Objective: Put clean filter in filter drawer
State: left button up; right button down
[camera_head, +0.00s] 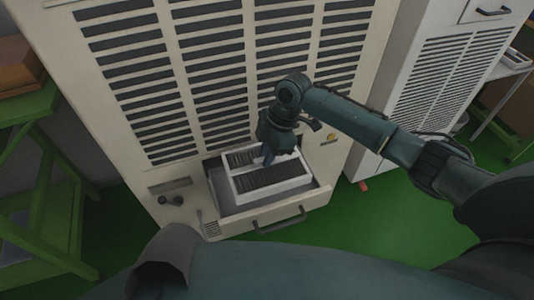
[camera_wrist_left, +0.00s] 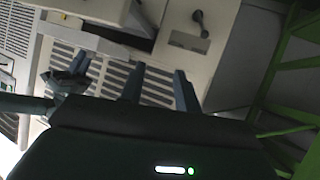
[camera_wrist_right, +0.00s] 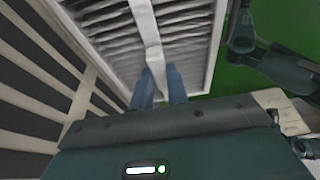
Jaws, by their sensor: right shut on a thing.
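The clean filter (camera_head: 275,180) has a white frame, dark pleats and a white middle bar. My right gripper (camera_head: 268,158) is shut on that bar from above; the right wrist view shows the filter (camera_wrist_right: 190,28) with the bar between the fingers (camera_wrist_right: 159,80). The filter drawer (camera_head: 318,198) is pulled out at the cabinet's base. The filter lies over the drawer opening, within its outline; I cannot tell whether it touches the drawer floor. My left gripper (camera_wrist_left: 160,85) is open and empty in the left wrist view, apart from the drawer.
The tall beige cabinet (camera_head: 110,120) with dark vents stands behind the drawer. The drawer handle (camera_head: 280,221) sticks out in front. A green rack (camera_head: 40,190) stands at the left and a white vented unit (camera_head: 435,85) at the right.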

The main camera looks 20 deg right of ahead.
jog(key=shift+f+b, duration=1.6)
jog(key=shift+f, duration=2.15)
jog(key=c, duration=1.3)
grip_release()
jog(key=p+v, duration=0.1)
jog(key=v, duration=1.2)
jog(key=shift+r+p, duration=0.1)
jog(key=shift+p, duration=0.2)
